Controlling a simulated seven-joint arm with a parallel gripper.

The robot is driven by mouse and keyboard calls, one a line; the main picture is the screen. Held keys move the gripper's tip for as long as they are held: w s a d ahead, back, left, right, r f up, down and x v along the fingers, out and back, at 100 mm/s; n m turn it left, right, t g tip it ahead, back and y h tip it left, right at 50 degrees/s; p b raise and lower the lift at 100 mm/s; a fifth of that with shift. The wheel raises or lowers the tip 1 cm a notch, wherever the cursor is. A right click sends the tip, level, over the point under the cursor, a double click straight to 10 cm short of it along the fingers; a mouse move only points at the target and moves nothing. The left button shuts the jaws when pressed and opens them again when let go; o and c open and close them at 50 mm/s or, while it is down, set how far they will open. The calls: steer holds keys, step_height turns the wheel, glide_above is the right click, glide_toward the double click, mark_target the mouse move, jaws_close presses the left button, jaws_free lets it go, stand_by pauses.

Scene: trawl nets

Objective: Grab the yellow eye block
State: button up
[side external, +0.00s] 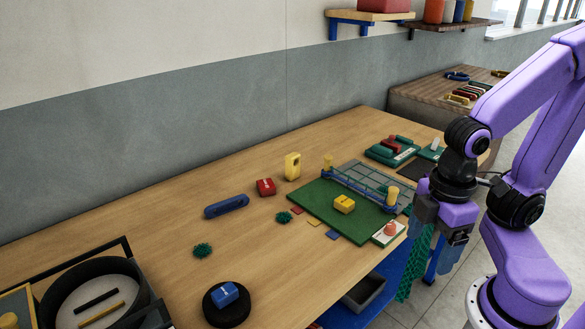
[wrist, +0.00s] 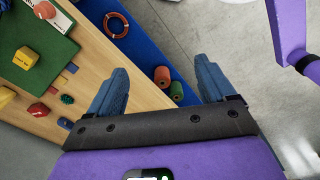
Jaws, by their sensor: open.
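A yellow upright block (side external: 293,166) with what looks like a small hole stands on the wooden table, behind the green mat. A second, lower yellow block (side external: 344,204) with a pale mark on top lies on the green mat; it also shows in the wrist view (wrist: 26,57). A yellow piece (wrist: 5,96) is cut off at the wrist view's left edge, probably the upright block. My gripper (side external: 455,238) is off the table's right end, well apart from both yellow blocks. In the wrist view its fingers (wrist: 162,66) are spread and empty.
A red block (side external: 265,187) and a blue bar (side external: 226,206) lie left of the upright block. A green net (side external: 416,262) hangs off the table edge near my gripper. The table's left middle is mostly clear.

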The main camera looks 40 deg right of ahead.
steer(key=w+a+f+m+t+y, duration=0.1)
steer(key=w+a+f+m+t, duration=0.1)
steer(key=w, duration=0.5)
steer(key=w+a+f+m+t+y, duration=0.1)
steer(key=w+m, duration=0.1)
steer(key=w, duration=0.4)
steer(key=m+t+h, duration=0.1)
steer(key=m+t, duration=0.7)
steer(key=t, duration=0.2)
glide_toward(293, 160)
steer(key=shift+d+f+x, duration=0.15)
steer(key=shift+d+x, duration=0.1)
steer(key=shift+x, duration=1.75)
steer(key=shift+d+f+x, duration=0.1)
steer(key=shift+d+x, duration=0.2)
steer(key=shift+x, duration=1.7)
steer(key=shift+d+f+x, duration=0.15)
steer(key=shift+d+x, duration=0.1)
steer(key=shift+x, duration=1.8)
steer(key=shift+s, duration=0.1)
steer(key=c, duration=1.1)
